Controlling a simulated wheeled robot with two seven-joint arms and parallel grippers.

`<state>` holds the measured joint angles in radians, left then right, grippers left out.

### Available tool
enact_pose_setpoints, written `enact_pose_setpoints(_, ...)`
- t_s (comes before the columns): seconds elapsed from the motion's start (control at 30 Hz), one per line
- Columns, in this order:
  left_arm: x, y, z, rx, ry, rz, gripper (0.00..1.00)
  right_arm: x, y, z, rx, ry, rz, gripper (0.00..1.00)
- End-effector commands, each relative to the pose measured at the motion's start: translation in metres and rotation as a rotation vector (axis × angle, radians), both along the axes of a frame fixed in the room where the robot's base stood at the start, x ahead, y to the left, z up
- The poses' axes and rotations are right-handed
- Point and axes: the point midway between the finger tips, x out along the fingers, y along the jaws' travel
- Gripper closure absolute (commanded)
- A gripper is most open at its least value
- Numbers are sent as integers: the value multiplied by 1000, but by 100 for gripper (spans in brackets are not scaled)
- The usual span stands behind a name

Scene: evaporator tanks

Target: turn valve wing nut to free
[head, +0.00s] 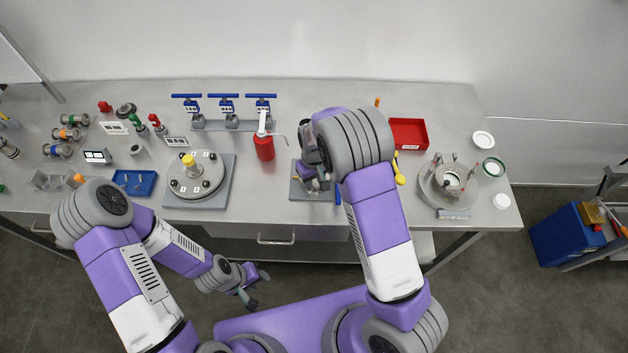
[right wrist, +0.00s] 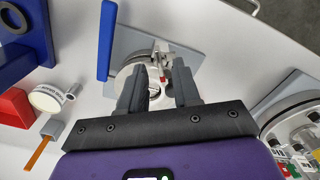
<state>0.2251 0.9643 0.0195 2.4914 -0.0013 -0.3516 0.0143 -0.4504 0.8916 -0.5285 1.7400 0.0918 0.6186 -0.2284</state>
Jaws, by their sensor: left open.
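The valve stands on a grey base plate (head: 298,192) near the table's front edge, mostly hidden by my right arm in the head view. In the right wrist view, a round silver valve body (right wrist: 133,68) sits on the plate, with small metal parts and a red piece (right wrist: 163,79) beyond my fingers. I cannot tell clearly which part is the wing nut. My right gripper (right wrist: 163,84) is open over the valve, its fingers apart; contact is not clear. My left gripper (head: 258,290) is open and empty, low in front of the table.
A red pump bottle (head: 264,146) and a round lidded tank (head: 197,178) stand left of the valve. A red tray (head: 409,133), a yellow tool (head: 398,170) and a glass vessel (head: 447,182) are to its right. Blue-handled valves (head: 227,106) stand behind.

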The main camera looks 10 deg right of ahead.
Motion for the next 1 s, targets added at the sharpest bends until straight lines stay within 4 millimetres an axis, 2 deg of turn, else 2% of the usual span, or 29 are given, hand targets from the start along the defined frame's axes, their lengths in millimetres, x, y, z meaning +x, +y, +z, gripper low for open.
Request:
enact_pose_setpoints(0.1, 1, 0, 1, 0, -1, 0, 57, 0, 0, -13, 0, 0, -2, 68)
enact_pose_setpoints(0.2, 0, 0, 1, 0, -1, 0, 57, 0, 0, -17, 1, -1, -2, 68)
enact_pose_setpoints(0.47, 0, 0, 1, 0, -1, 0, 57, 0, 0, -18, 1, -1, -1, 68)
enact_pose_setpoints(0.67, 0, 0, 1, 0, -1, -1, 57, 0, 0, -18, 1, -1, -1, 99)
enact_pose_setpoints(1.0, 0, 0, -1, 0, -1, 0, 57, 0, 0, -18, 1, -1, 24, 100)
